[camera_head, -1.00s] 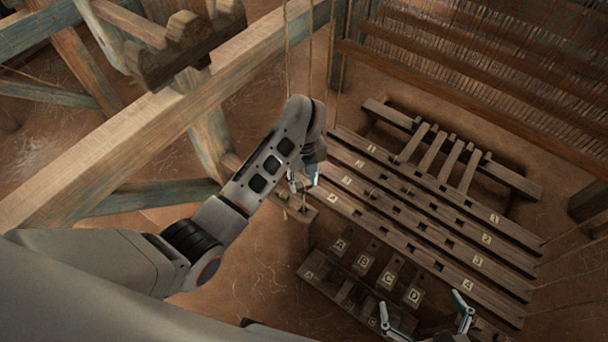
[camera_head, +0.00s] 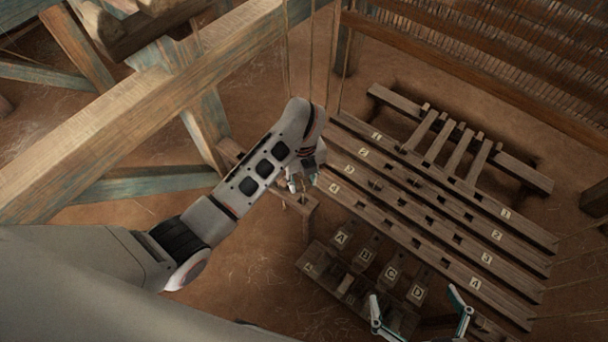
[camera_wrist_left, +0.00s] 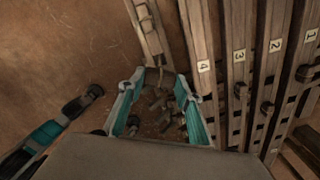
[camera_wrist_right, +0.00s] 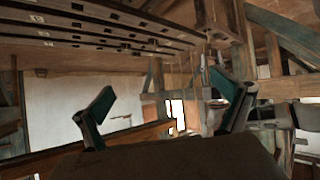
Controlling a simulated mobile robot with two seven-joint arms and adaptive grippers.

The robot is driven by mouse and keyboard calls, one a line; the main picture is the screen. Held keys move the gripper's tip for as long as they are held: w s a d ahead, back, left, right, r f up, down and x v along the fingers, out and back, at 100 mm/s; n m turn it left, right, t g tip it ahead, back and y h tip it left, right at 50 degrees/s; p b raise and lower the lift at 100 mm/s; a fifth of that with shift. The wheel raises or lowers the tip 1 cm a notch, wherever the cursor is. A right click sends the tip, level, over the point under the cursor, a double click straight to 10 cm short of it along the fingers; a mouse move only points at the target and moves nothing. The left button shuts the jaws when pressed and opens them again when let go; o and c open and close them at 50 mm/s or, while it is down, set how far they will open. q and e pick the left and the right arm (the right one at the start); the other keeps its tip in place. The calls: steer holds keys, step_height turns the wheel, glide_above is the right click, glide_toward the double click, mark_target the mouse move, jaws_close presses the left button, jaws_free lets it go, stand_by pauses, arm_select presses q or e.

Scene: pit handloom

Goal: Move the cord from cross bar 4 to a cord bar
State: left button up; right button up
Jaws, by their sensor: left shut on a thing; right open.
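Cross bar 4 (camera_head: 411,239) is the nearest of the long slotted wooden bars and carries the number 4 at both ends. Its numbered end also shows in the left wrist view (camera_wrist_left: 204,88). My right gripper (camera_head: 418,304) is open and empty at the lower right.
A dark wooden rack (camera_head: 318,272) with blocks lettered A to D stands below the cross bars. A thick loom beam (camera_head: 130,125) runs along the left. Thin cords (camera_head: 310,50) hang behind my left gripper. Bare floor (camera_head: 240,265) lies left of the rack.

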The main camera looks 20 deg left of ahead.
mark_target(303, 192)
arm_select(q)
steer(key=shift+s+f+b, duration=0.15)
steer(key=shift+f+b, duration=0.2)
steer(key=shift+f, duration=0.5)
steer(key=shift+f+b, duration=0.65)
steer(key=shift+f, duration=0.85)
steer(key=shift+f+b, duration=0.6)
steer(key=shift+f, duration=0.2)
steer(key=shift+f+b, duration=0.35)
steer(key=shift+f, duration=0.65)
arm_select(e)
steer(key=shift+m+t+y, duration=0.6)
steer(key=shift+m, duration=0.1)
steer(key=shift+w+a+r, duration=0.55)
steer(key=shift+a+r, duration=0.25)
steer(key=shift+a, duration=0.05)
steer(key=shift+w+a+r, duration=0.55)
steer(key=shift+a+r, duration=0.2)
steer(key=shift+a, duration=0.1)
steer(key=shift+s+f, duration=0.1)
arm_select(q)
steer(key=o, duration=1)
